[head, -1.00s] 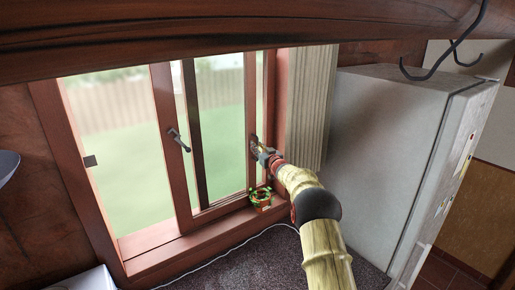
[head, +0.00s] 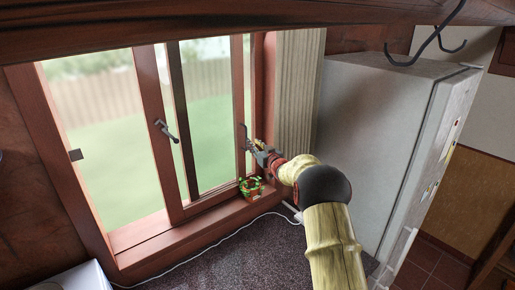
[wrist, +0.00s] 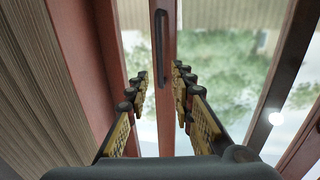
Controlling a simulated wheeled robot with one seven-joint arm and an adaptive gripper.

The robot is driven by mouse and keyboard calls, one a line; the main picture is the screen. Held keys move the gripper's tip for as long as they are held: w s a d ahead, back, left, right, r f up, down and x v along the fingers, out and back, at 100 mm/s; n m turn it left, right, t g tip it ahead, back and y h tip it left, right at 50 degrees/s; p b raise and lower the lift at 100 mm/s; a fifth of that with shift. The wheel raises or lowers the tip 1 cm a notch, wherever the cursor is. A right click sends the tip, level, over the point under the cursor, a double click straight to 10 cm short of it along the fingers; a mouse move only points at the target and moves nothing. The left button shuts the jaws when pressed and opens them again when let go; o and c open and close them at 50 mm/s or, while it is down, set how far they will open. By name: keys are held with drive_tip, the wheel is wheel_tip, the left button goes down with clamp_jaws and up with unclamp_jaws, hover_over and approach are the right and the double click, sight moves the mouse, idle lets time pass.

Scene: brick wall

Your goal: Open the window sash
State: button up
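The window sash is a red-brown framed pane; its right stile (head: 238,90) carries a dark upright handle (head: 243,135). In the wrist view the handle (wrist: 160,48) is a long black bar on the stile (wrist: 167,112), ahead of my fingertips. My gripper (head: 251,146) is just right of the handle in the head view. In the wrist view my gripper (wrist: 159,76) is open, one finger on each side of the stile with nothing clasped. Contact between fingers and stile cannot be told.
A small red and green plant pot (head: 252,189) stands on the sill below my gripper. A white fridge (head: 375,130) is at the right. Another handle (head: 166,130) is on the middle window post. A white cable (head: 200,256) crosses the dark counter (head: 245,252).

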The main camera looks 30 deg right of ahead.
drive_tip(key=s, duration=0.3)
drive_tip(key=shift+s, duration=0.1)
